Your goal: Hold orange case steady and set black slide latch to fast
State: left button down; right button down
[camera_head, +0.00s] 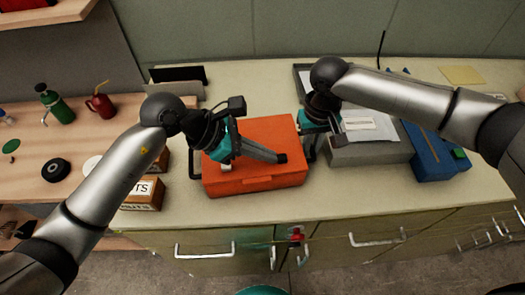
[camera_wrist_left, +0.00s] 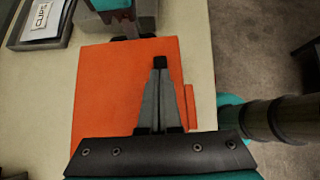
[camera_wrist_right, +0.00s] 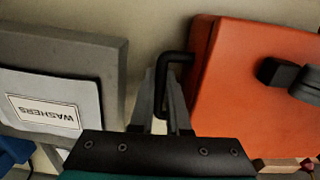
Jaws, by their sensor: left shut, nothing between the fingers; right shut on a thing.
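The orange case (camera_head: 262,175) lies flat on the counter; it also shows in the left wrist view (camera_wrist_left: 105,95) and right wrist view (camera_wrist_right: 255,105). My left gripper (camera_head: 282,158) is shut and empty, its fingertips over the case's top; whether they touch it is unclear. My right gripper (camera_wrist_right: 165,75) is shut on the black handle (camera_wrist_right: 182,57) on the case's right side. Another black handle (camera_head: 194,165) sticks out on the left side. A small pale piece (camera_head: 226,167) shows on top beside my left gripper. I cannot make out the black slide latch.
A grey bin (camera_head: 370,152) with a washers label stands close right of the case, and a blue bin (camera_head: 432,160) beyond it. Brown boxes (camera_head: 143,193) stand at the left. A wooden bench (camera_head: 85,135) holds a green bottle (camera_head: 55,105) and a red can (camera_head: 102,105).

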aim_at(249, 164)
pick_arm(q)
jog(key=shift+w+d, duration=0.1)
jog(key=shift+d, duration=0.8)
jog(key=shift+a, duration=0.45)
jog(key=a, duration=0.4)
jog(key=shift+r, duration=0.3)
jog(key=v, duration=0.9)
jog(key=shift+s, duration=0.2)
jog(key=shift+d, duration=0.1)
pick_arm(e)
jog(key=c, duration=0.8)
grip_release()
